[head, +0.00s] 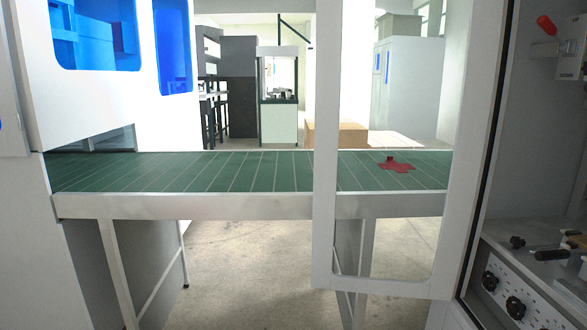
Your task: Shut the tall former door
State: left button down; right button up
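The tall former door (326,150) is a white frame around a tall see-through pane, right of centre. It stands open, reaching left from the edge of the former (487,150) across the front of the green conveyor. Its upper end is out of view. The former's inside shows at the far right, uncovered by the door. Neither of my grippers is in view.
The green conveyor belt (220,172) runs behind the door, with a flat red piece (397,166) seen through the pane. A red-tipped lever (546,25) and black knobs (515,307) sit inside the former. Bare floor (240,270) shows below the conveyor.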

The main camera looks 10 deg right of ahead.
aim_at(485, 17)
jog(key=i, duration=1.5)
jog(key=z, duration=1.95)
